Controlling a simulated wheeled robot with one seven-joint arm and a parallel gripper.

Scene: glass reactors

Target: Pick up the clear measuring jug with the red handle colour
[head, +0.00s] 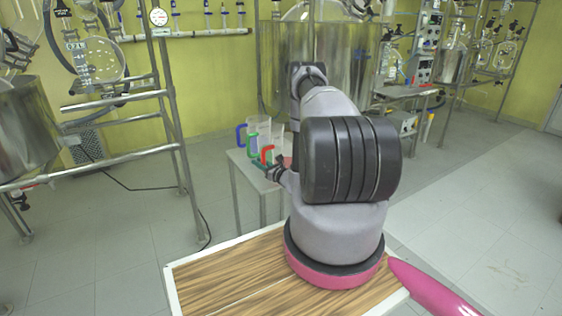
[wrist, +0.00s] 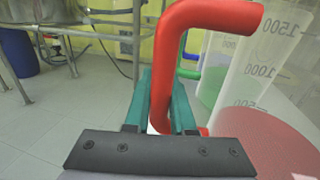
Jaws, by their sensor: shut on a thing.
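The clear measuring jug (wrist: 245,85) with the red handle (wrist: 212,14) fills the right of the wrist view, with dark volume marks on its wall. My gripper (wrist: 168,100) is shut on the red handle, its teal fingers on both sides of the handle's upright part. In the head view the red handle (head: 267,154) shows small beside my gripper (head: 277,168), and my arm hides part of the jug. I cannot tell whether the jug's base touches the table.
Jugs with a green handle (head: 252,144) and a blue handle (head: 241,136) stand close behind on the small metal table (head: 243,168). A steel frame (head: 165,110) stands to the left. A large steel vessel (head: 345,70) is behind. Floor at the right is clear.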

